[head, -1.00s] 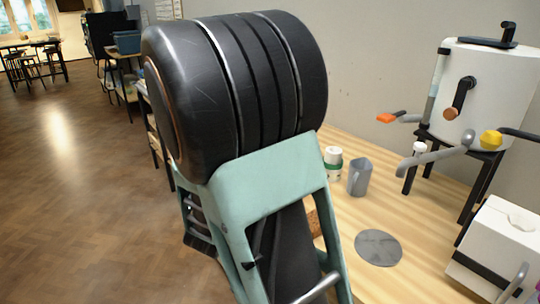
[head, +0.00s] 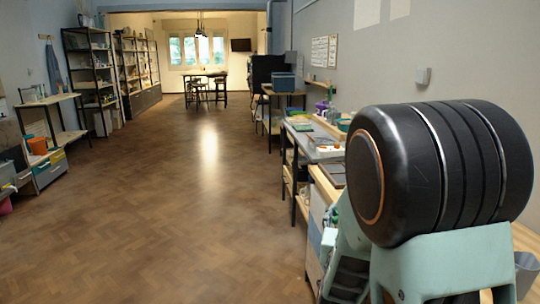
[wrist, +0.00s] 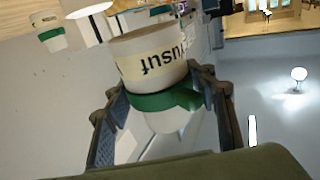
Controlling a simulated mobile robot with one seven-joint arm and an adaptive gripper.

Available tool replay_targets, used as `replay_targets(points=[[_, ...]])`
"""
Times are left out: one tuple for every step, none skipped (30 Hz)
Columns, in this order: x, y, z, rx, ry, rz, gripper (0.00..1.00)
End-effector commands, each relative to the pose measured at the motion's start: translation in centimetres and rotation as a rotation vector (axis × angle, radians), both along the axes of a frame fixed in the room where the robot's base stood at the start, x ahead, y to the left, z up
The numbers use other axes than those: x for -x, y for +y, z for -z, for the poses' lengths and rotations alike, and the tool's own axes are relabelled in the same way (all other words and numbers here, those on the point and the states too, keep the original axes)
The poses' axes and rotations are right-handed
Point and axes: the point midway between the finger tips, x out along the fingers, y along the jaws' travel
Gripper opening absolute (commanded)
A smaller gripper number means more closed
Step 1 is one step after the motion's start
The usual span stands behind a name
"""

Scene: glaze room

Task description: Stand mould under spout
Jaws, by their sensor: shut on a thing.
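In the wrist view my gripper (wrist: 168,108) is shut on a white round pot (wrist: 150,58) with a cream lettered band and a green band (wrist: 165,100). The pot sits between the two fingers. The lettering looks upside down in this view. I cannot tell for certain whether this pot is the mould. My gripper and the pot do not show in the head view, where my arm's bulk fills the right side. No spout can be made out in the frames of now.
The grey jug (head: 526,268) stands at the head view's right edge, partly cut off. A second white, green-banded pot (wrist: 48,30) shows in the wrist view. A cluttered bench (head: 312,140) runs along the right wall. The wooden floor (head: 170,200) is open at left and middle.

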Motion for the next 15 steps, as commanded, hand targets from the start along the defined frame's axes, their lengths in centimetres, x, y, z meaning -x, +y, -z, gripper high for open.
replay_targets(points=[[-0.4,0.8,0.5,0.002,0.000,-0.040,0.21],[-0.6,1.3,0.9,0.002,0.000,-0.068,0.21],[-0.8,2.1,1.3,0.002,0.001,-0.104,0.21],[-1.0,2.6,1.7,0.002,0.000,-0.129,0.21],[-1.1,3.1,2.0,0.002,0.000,-0.154,0.21],[-1.2,3.8,2.5,0.001,0.000,-0.186,0.21],[-1.3,4.4,2.8,0.002,0.000,-0.211,0.21],[-1.4,4.9,3.2,0.002,0.000,-0.235,0.21],[-1.4,5.6,3.7,0.001,0.000,-0.267,0.21],[-1.4,6.1,4.1,0.002,0.000,-0.290,0.21],[-1.4,6.6,4.5,0.001,0.000,-0.314,0.21],[-1.4,6.8,3.2,0.000,-0.005,-0.321,0.21],[-1.4,6.7,2.5,0.000,-0.007,-0.318,0.21],[-1.4,6.7,2.1,0.000,-0.008,-0.318,0.21],[-1.4,6.7,1.5,0.000,-0.008,-0.317,0.21]])
